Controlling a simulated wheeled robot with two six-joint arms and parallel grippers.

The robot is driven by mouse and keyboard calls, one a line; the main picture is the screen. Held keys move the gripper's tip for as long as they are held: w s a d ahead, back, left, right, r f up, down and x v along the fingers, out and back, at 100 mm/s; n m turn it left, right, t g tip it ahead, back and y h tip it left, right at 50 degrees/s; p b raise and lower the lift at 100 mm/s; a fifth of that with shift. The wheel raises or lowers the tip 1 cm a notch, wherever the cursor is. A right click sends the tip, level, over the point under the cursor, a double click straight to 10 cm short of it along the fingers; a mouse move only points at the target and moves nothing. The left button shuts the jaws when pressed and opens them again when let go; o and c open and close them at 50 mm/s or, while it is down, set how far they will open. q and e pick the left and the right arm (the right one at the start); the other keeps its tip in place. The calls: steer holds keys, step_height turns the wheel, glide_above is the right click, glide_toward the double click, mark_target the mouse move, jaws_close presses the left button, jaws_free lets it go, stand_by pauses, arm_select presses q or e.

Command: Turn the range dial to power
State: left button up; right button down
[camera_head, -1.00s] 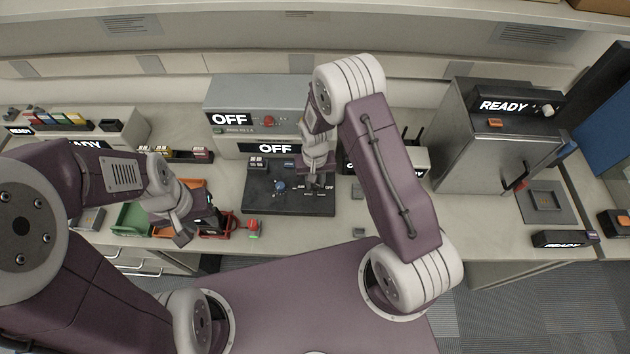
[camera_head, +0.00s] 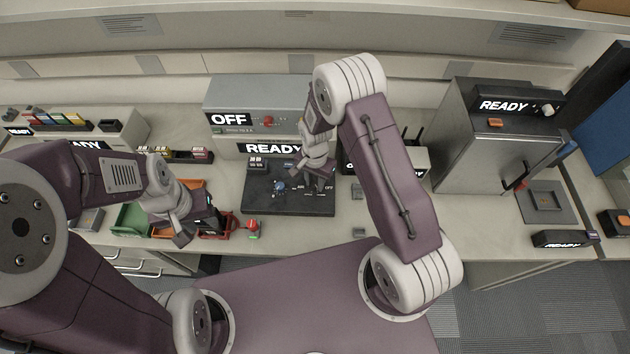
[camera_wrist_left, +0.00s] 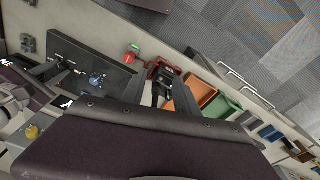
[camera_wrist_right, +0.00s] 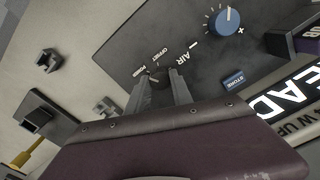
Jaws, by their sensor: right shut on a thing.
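The black control panel (camera_head: 262,203) lies on the bench under the display block and shows again in the right wrist view (camera_wrist_right: 262,62). My right gripper (camera_head: 318,190) is down on its right part. In the right wrist view my right gripper (camera_wrist_right: 157,80) is shut on the small dark range dial (camera_wrist_right: 154,72). The fingers hide most of the dial, and its exact pointing is hard to read. Labels beside it read POWER, OFFSET and AIR. My left gripper (camera_head: 190,232) hangs by the coloured bins, and its fingers stand apart in the left wrist view (camera_wrist_left: 160,92).
A blue knob (camera_wrist_right: 221,22) and a blue STORE button (camera_wrist_right: 233,79) are on the panel. The display above the panel reads READY (camera_head: 273,149); the upper one reads OFF (camera_head: 229,119).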

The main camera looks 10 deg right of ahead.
mark_target(315, 184)
steer(key=shift+w+r, duration=0.1)
stand_by(0.3)
steer(key=c, duration=1.1)
jaws_free()
step_height(315, 184, up, 9)
steer(key=shift+b, duration=0.45)
